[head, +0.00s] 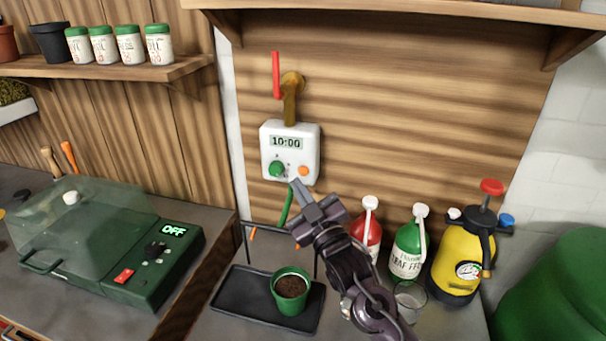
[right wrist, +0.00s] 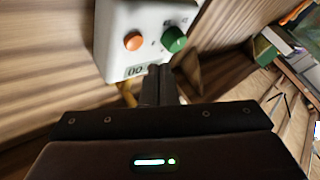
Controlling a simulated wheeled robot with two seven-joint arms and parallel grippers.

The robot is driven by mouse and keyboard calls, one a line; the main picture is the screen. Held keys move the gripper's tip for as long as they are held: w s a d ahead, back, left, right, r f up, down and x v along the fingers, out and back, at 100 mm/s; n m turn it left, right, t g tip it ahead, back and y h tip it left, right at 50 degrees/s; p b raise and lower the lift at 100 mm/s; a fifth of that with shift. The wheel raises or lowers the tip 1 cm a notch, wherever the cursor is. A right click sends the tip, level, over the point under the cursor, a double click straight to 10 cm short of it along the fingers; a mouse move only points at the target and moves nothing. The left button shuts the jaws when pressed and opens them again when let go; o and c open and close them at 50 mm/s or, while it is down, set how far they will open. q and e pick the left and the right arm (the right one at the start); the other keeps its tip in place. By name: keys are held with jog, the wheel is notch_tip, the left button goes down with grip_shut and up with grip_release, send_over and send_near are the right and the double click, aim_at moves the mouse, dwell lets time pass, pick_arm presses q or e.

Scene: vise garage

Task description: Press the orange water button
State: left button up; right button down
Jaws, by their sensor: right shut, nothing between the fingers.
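The orange button (head: 303,171) is on the lower right of the white water timer box (head: 311,143), which reads 10:00 and hangs on the wooden wall. A green knob (head: 277,169) sits left of the button. In the right wrist view the orange button (right wrist: 133,41) and green knob (right wrist: 174,40) show beyond the fingertips. My right gripper (head: 299,186) is shut and empty, its tips just below the button in the head view. Whether the tips touch the box is unclear; the button is uncovered. My left gripper is out of view.
A green pot (head: 290,304) of soil stands on a black tray (head: 235,296) below. A red bottle (head: 368,232), a green bottle (head: 405,262), a clear cup and a yellow sprayer (head: 447,262) stand right of my arm. A green propagator box (head: 150,282) is at left.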

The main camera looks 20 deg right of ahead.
aim_at(303, 171)
jog(key=shift+w+d, duration=0.55)
jog(key=shift+w, duration=0.25)
dwell(1.5)
